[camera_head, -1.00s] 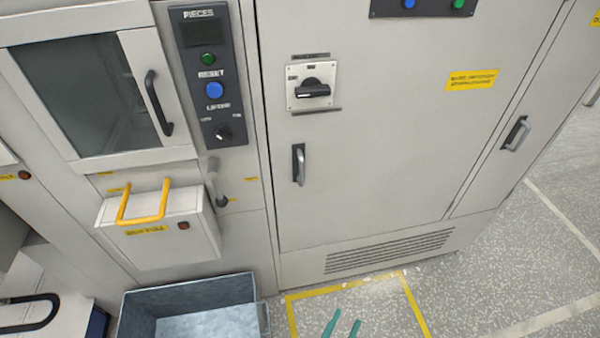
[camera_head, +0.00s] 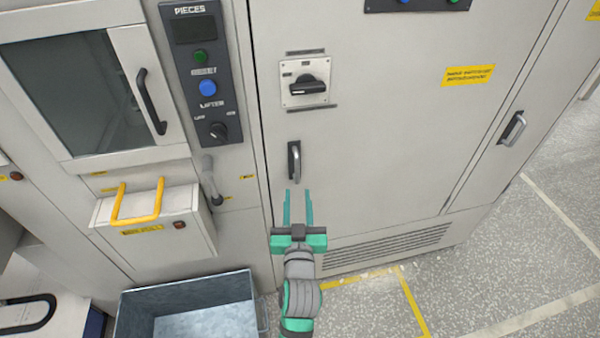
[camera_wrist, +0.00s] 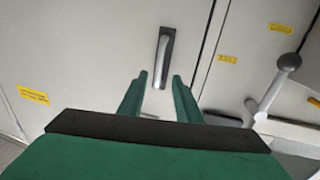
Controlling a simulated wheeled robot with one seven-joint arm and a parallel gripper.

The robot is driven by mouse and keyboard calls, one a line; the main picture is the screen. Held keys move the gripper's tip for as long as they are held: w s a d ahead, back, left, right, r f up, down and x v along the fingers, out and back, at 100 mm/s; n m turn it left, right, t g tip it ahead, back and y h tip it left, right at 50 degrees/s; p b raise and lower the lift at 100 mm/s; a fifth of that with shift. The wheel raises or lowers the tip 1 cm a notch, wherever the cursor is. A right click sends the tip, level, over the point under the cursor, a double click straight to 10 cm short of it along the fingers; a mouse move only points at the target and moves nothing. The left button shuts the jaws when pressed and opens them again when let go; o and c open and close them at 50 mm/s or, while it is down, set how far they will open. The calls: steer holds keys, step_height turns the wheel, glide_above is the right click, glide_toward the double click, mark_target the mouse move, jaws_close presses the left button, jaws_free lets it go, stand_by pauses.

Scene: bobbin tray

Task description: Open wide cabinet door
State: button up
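The wide cabinet door (camera_head: 385,150) is a large light-grey panel and looks closed. Its handle (camera_head: 294,161), a small vertical metal bar on a dark plate, sits near the door's left edge. In the wrist view the handle (camera_wrist: 162,57) is ahead of and between the fingers, near the top. My gripper (camera_head: 298,194) is just below the handle in the head view, fingers pointing up toward it. In the wrist view my gripper (camera_wrist: 160,76) has its two green fingers apart with nothing between them. It appears not to touch the handle.
A rotary switch (camera_head: 305,89) is above the handle. A narrower door with its own handle (camera_head: 512,128) is on the right. A lever (camera_head: 211,182) and a box with yellow handles (camera_head: 150,220) stick out on the left. An open grey bin (camera_head: 190,300) stands on the floor below.

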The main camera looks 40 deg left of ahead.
mark_target(297, 172)
steer(key=x, duration=1)
steer(key=shift+w+a, duration=0.2)
